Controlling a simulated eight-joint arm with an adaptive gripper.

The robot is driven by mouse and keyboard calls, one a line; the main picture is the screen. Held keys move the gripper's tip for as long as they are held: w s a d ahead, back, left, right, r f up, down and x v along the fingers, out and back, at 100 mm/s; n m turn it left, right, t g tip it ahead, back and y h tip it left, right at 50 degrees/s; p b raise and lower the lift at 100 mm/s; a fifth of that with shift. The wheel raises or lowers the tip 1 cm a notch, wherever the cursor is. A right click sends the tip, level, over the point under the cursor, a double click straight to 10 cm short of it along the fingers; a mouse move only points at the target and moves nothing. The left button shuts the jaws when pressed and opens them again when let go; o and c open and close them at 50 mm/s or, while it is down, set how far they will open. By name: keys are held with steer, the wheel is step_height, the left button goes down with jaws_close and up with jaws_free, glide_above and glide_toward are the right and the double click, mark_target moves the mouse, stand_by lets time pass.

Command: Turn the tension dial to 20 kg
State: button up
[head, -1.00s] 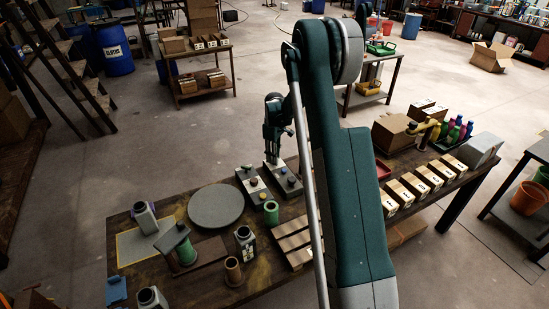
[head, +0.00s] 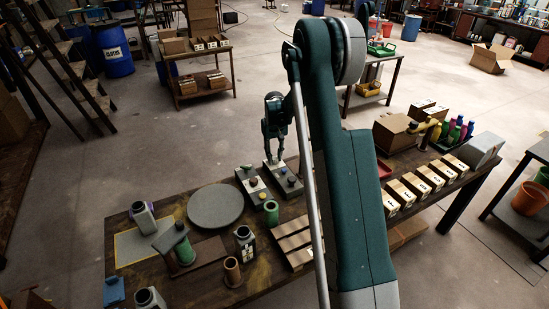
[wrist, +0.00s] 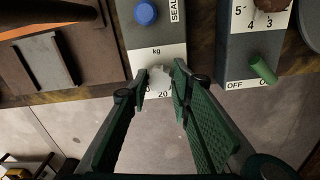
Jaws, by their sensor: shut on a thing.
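My gripper (wrist: 160,74) is shut on the pale tension dial (wrist: 158,80) in the wrist view, one finger on each side of it. The dial sits at the end of a grey panel (wrist: 153,35) printed "kg", and the marking "20" (wrist: 163,94) shows just below it. Another number ending in 0 is partly hidden by the left finger. The dial's pointer is too unclear to read. In the head view my gripper (head: 275,160) reaches down to the far end of the right control box (head: 287,186).
A blue knob (wrist: 146,13) is on the same panel. A neighbouring panel (wrist: 250,50) carries a green switch (wrist: 262,68) by "OFF" and a brown knob (wrist: 271,4). In the head view, a round grey plate (head: 215,205) and a green cylinder (head: 271,212) stand nearby.

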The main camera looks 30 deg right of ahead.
mark_target(274, 158)
stand_by(0.3)
steer(key=o, duration=0.9)
steer(key=shift+r, duration=0.1)
step_height(274, 158, up, 12)
stand_by(0.5)
stand_by(0.5)
